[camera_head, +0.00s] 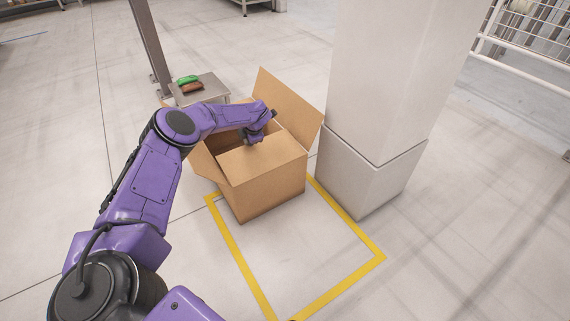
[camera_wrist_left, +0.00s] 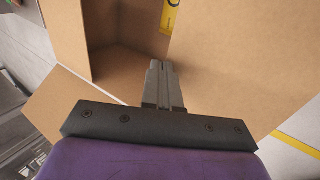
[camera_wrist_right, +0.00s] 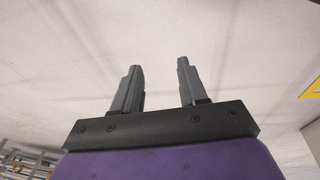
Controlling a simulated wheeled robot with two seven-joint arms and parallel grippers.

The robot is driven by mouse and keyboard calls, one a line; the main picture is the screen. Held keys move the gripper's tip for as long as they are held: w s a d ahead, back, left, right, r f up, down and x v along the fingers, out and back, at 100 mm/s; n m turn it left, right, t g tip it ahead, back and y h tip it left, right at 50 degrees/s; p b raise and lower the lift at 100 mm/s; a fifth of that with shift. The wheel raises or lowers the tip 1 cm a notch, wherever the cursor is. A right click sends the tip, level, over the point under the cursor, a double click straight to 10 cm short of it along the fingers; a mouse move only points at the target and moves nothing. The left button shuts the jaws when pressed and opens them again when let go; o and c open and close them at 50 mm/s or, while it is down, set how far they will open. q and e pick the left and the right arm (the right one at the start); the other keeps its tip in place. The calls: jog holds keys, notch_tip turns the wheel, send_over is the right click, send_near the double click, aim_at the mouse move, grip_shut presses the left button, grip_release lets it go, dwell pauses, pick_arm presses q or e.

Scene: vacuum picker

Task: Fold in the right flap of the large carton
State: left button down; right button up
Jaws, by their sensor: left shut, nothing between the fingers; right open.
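The large brown carton (camera_head: 272,188) stands on the floor in the middle of the head view. Its right flap (camera_head: 290,108) stands up and leans outward toward the pillar. The left flap (camera_head: 207,163) slopes outward. A near panel lies roughly level across the front part of the opening. My left gripper (camera_head: 250,138) is over the opening, left of the right flap and apart from it. In the left wrist view, the left gripper (camera_wrist_left: 163,65) is shut and empty between cardboard panels (camera_wrist_left: 240,60). My right gripper (camera_wrist_right: 158,65) is open and empty above bare floor.
A pale square pillar (camera_head: 375,170) stands close to the carton's right side. Yellow floor tape (camera_head: 233,250) outlines an area in front. A small grey stand (camera_head: 213,86) behind carries a green item (camera_head: 187,79) and a brown item (camera_head: 192,88). Front floor is clear.

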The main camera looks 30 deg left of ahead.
pick_arm(q)
jog(key=shift+w+a+f+b, duration=0.1)
jog(key=shift+f+b, duration=0.25)
jog(key=shift+f, duration=0.2)
jog(key=shift+w+a+f+b, duration=0.1)
jog(key=shift+f+b, duration=0.2)
jog(key=shift+f, duration=0.2)
jog(key=shift+a+f, duration=0.1)
jog(key=shift+f, duration=0.05)
pick_arm(e)
jog(key=shift+s+f+n+g+y, duration=0.4)
jog(key=shift+s+f+n+g, duration=0.55)
jog(key=shift+s+g, duration=0.2)
jog(key=shift+r, duration=0.15)
pick_arm(q)
jog(key=shift+r+p, duration=0.35)
jog(key=shift+r, duration=0.35)
notch_tip(320, 180, up, 5)
jog(key=p, duration=0.3)
jog(key=shift+p, duration=0.4)
notch_tip(320, 180, up, 9)
jog(key=p, duration=0.3)
pick_arm(e)
jog(key=w+r+m+t+h, duration=0.2)
jog(key=w+r+m+t, duration=0.1)
jog(key=r, duration=0.4)
jog(key=shift+w+d+r+m+t, duration=0.2)
jog(key=shift+w+d+m+t, duration=0.2)
jog(key=shift+w+t, duration=0.45)
